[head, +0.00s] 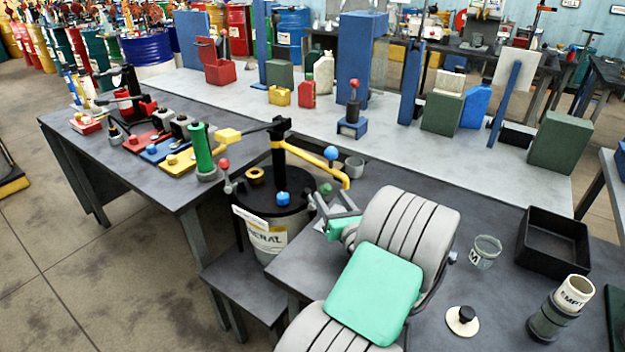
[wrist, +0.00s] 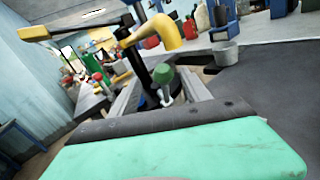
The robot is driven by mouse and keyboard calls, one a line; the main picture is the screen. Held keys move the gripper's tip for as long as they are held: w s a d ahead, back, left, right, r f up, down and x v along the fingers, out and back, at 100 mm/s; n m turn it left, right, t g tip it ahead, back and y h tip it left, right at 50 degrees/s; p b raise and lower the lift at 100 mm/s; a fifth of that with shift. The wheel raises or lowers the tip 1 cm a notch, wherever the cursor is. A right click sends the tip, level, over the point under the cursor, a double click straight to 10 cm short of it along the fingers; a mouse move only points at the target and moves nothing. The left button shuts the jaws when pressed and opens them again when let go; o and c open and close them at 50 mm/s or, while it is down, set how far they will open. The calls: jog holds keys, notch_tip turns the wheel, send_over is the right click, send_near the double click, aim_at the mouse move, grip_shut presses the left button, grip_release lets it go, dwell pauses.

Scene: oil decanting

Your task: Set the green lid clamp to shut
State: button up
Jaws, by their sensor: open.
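The black-lidded drum (head: 262,218) stands in a gap between the benches. The green lid clamp (head: 326,188) is a green knob on the near right side of its lid, partly hidden by my gripper. In the wrist view the green knob (wrist: 163,74) sits on a pale stem, seen between my fingers. My gripper (head: 336,206) is open at the lid's right edge, with its fingers (wrist: 161,84) reaching toward the clamp on both sides. I cannot tell whether they touch it.
A red-knobbed clamp (head: 224,165) and a blue knob (head: 283,199) are on the lid. A black pump with a yellow spout (head: 318,163) rises over it, close above my fingers. A grey cup (head: 354,167) stands right. A jar (head: 485,252) and black tray (head: 552,242) lie farther right.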

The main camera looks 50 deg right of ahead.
jog(key=shift+d+f+n, duration=0.2)
jog(key=shift+d+n, duration=0.05)
jog(key=shift+n, duration=0.45)
jog(key=p+x, duration=0.1)
jog(key=x, duration=0.6)
jog(key=shift+w+d+f, duration=0.2)
jog(key=shift+w, duration=0.15)
jog(key=shift+c, duration=0.5)
grip_shut()
